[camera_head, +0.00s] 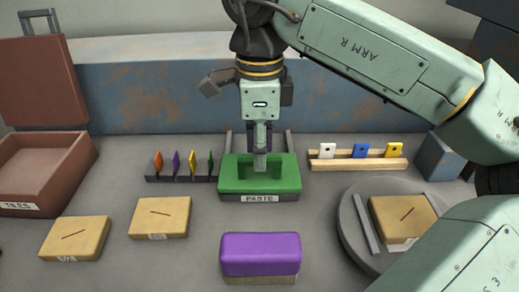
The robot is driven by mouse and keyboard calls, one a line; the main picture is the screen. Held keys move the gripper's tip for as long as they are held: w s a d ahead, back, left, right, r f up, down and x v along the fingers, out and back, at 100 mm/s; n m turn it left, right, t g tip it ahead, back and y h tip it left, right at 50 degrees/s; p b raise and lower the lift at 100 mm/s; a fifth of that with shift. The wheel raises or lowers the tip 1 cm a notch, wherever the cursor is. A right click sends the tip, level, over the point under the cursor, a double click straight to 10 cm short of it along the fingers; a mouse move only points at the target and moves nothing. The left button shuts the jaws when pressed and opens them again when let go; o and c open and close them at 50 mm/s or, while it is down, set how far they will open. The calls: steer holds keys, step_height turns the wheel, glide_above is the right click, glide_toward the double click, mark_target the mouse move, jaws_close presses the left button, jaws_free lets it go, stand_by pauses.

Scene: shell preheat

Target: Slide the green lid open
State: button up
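The green lid (231,183) lies on top of a grey box labelled PASTE (260,198) in the middle of the table. A darker notch or recess shows in the middle of the lid. My gripper (260,168) points straight down over this recess, its narrow tip at or just above the lid. I cannot tell whether it touches the lid, or whether the fingers are apart or closed. Two grey rails stick up behind the lid on either side of the gripper.
A purple brush (261,254) lies in front of the box. Tan blocks (160,217) sit left; another rests on a round grey plate (357,208) at right. Racks with coloured pieces (182,179) and tags (361,151) flank the box. An open TILES case (42,166) stands far left.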

steer(key=shift+f, duration=0.4)
steer(key=shift+c, duration=0.3)
jaws_close()
stand_by(0.4)
